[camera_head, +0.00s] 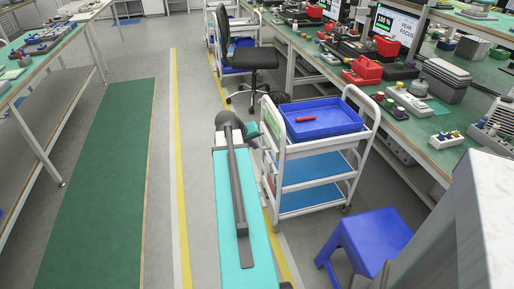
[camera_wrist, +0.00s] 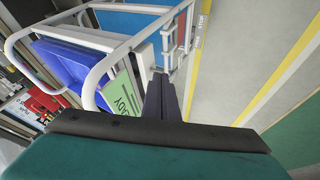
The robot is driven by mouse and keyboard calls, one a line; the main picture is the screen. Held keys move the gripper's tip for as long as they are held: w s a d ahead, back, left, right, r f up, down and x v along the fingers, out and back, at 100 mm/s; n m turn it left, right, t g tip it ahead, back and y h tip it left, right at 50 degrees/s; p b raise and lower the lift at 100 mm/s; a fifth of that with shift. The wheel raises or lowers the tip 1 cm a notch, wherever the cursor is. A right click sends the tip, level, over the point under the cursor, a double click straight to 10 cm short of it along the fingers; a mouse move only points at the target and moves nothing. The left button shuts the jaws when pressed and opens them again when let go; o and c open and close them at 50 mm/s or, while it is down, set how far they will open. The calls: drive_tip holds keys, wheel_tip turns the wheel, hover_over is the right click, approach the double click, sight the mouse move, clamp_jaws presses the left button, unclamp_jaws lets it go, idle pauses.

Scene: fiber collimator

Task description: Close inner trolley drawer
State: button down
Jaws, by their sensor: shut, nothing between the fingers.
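A white-framed trolley (camera_head: 318,147) stands right of my arm in the head view, with a blue tray on top and blue shelves below. Its frame (camera_wrist: 143,46) fills the upper left of the wrist view. A green label (camera_wrist: 122,103) with dark lettering hangs at its near end. No drawer can be clearly picked out in either view. My gripper (camera_wrist: 163,84) is shut and empty, its dark fingers just beside the trolley's end frame. I cannot tell whether they touch it. In the head view the fingers are hidden behind my arm.
A red-handled item lies in the blue tray (camera_head: 343,128). A blue stool (camera_head: 365,240) stands in front of the trolley, and a black chair (camera_head: 247,60) behind it. A green-topped workbench (camera_head: 440,152) runs along the right. The aisle floor (camera_head: 192,150) at left is clear.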

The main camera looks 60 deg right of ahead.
drive_tip(key=shift+a+r, duration=0.25)
drive_tip(key=shift+r, duration=0.05)
drive_tip(key=c, duration=1.9)
unclamp_jaws()
drive_tip(key=shift+s, duration=0.1)
drive_tip(key=shift+o, duration=0.3)
drive_tip(key=shift+s+d+r, duration=0.1)
drive_tip(key=shift+s+d, duration=0.1)
drive_tip(key=d+n+g+h+b, duration=0.2)
drive_tip(key=d+g+h+b, duration=0.2)
drive_tip(key=d+g+b, duration=0.25)
drive_tip(key=w+a+f+n+t+h+b, duration=0.1)
drive_tip(key=w+a+f+n+h+b, duration=0.1)
drive_tip(key=w+f+b, duration=0.5)
drive_tip(key=w+f+n+h, duration=0.1)
drive_tip(key=w+f, duration=0.3)
drive_tip(key=w, duration=0.1)
drive_tip(key=shift+w+a+b, duration=0.25)
drive_tip(key=shift+a+b, duration=0.1)
